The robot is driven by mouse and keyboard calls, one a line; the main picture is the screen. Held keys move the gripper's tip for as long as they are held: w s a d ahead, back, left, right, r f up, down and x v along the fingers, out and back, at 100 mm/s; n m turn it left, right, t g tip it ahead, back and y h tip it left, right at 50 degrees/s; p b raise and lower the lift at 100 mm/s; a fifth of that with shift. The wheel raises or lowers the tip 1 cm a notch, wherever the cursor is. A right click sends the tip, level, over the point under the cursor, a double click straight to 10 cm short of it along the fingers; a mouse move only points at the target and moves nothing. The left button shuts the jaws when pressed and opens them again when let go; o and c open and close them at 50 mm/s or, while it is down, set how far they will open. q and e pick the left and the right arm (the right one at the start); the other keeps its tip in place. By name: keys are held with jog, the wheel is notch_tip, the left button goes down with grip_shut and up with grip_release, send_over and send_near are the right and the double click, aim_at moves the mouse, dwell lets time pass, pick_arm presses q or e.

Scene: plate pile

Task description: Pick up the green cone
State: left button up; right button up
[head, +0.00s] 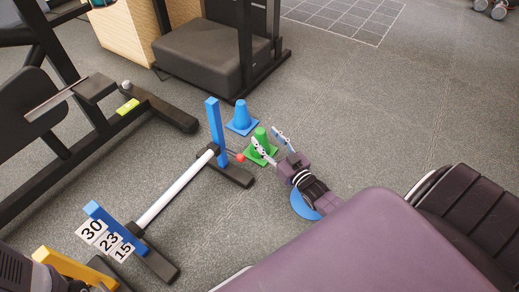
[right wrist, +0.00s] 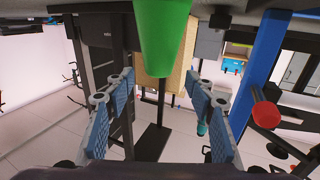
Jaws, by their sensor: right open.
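The green cone (head: 261,134) stands on the grey floor beside the end of a low hurdle. My right gripper (head: 268,139) is open, with its two fingers reaching toward the cone from the lower right. In the right wrist view the cone (right wrist: 163,38) hangs from the top edge, its narrow end pointing down in that picture. The fingers of the gripper (right wrist: 160,98) are spread apart below it, with nothing between their pads. Part of the cone's base is hidden in the head view by a finger. My left gripper is not seen.
A blue cone (head: 242,117) stands just behind the green one. A blue disc (head: 302,204) lies under my right arm. Open floor lies to the right.

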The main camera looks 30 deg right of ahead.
aim_at(263, 136)
jog(key=w+b, duration=0.2)
jog(key=w, duration=0.1)
jog(key=shift+d+f+b, duration=0.1)
jog(key=shift+f+b, duration=0.25)
jog(key=shift+f, duration=0.05)
jog(key=shift+w+r+b, duration=0.2)
jog(key=shift+w+b, duration=0.15)
jog(key=shift+w, duration=0.4)
grip_shut()
